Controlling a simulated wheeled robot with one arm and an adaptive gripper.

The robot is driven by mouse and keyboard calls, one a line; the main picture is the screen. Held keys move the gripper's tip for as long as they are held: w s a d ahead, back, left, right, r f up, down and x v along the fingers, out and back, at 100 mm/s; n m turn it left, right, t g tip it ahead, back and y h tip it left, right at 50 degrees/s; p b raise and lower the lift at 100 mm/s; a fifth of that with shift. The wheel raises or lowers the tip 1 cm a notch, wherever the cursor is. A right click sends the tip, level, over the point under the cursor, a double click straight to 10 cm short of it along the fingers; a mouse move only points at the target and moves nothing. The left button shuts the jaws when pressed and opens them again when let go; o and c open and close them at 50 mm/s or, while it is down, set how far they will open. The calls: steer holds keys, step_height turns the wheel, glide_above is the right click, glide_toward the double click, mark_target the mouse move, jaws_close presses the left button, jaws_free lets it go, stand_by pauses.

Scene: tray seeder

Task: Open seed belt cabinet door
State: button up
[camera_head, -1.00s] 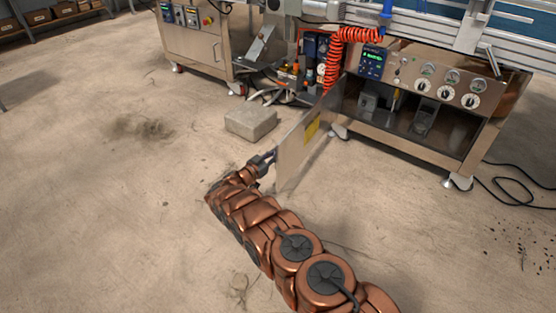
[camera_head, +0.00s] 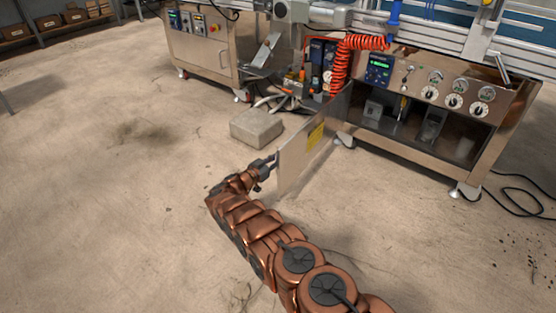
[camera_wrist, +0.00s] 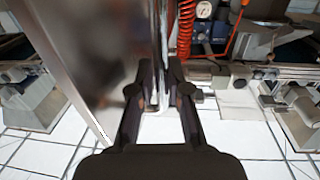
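The seed belt cabinet door (camera_head: 297,160) is a metal panel with a yellow label. It stands open, swung well out from the cabinet (camera_head: 405,140), whose dark inside shows. My gripper (camera_head: 273,160) is at the door's free outer edge in the head view. In the wrist view, my gripper (camera_wrist: 161,75) has one finger on each side of a thin upright bar, the door handle (camera_wrist: 163,50), and appears shut on it. The door panel (camera_wrist: 85,60) fills the left of that view. Exact finger contact is hard to see.
A concrete-like block (camera_head: 257,127) lies on the floor behind the door. A red coiled hose (camera_head: 345,60) hangs left of the control panel (camera_head: 380,68). A black cable (camera_head: 515,195) lies on the floor at right. Floor left of my arm is clear.

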steer(key=shift+o, duration=0.2)
steer(key=shift+a, duration=0.25)
steer(key=shift+s, duration=0.1)
steer(key=v, duration=1.2)
